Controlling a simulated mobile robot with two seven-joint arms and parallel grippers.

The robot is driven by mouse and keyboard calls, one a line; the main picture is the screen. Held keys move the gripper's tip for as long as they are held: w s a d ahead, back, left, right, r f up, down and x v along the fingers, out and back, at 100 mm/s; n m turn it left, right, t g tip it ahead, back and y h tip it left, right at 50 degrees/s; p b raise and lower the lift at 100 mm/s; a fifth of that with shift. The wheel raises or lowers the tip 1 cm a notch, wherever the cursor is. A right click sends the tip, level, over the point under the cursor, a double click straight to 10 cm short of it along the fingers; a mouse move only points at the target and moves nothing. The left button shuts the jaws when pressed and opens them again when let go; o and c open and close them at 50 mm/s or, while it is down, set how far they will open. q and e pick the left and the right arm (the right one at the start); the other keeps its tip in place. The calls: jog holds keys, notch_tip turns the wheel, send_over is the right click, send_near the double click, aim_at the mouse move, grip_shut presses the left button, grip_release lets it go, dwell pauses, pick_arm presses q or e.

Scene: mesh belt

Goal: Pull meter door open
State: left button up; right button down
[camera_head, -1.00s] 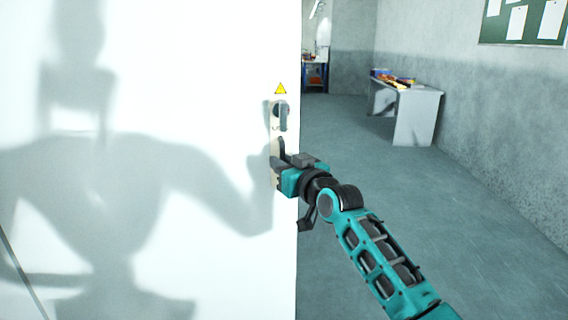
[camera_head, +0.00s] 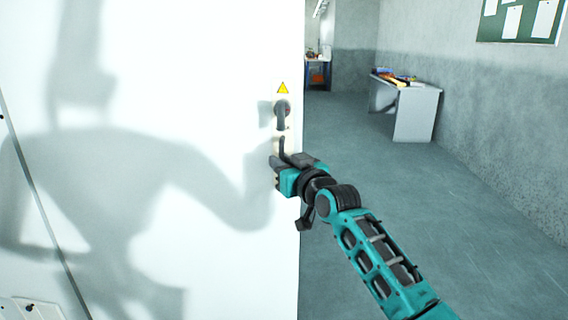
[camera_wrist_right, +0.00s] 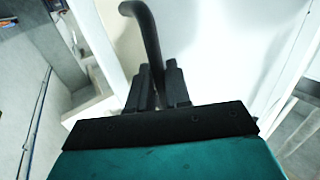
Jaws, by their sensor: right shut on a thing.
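The white meter door (camera_head: 190,120) fills the left half of the head view, its right edge upright near the middle. A dark handle (camera_head: 282,145) sits near that edge, below a round lock (camera_head: 282,108) and a yellow warning sticker (camera_head: 283,88). My right gripper (camera_head: 276,168) is shut on the lower part of the handle. In the right wrist view the black handle bar (camera_wrist_right: 145,35) curves down between the two fingers (camera_wrist_right: 159,88). The gripper hides the handle's lower end. My left gripper is not in view.
A white table (camera_head: 418,105) with several small items stands at the right against the grey wall. A green notice board (camera_head: 520,20) hangs above. The grey floor (camera_head: 400,220) right of the door is clear.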

jog(key=shift+s+a, duration=0.15)
jog(key=shift+a, duration=0.05)
jog(key=c, duration=1.2)
grip_release()
jog(key=shift+a, duration=0.1)
jog(key=shift+c, duration=0.2)
jog(key=v, duration=1.3)
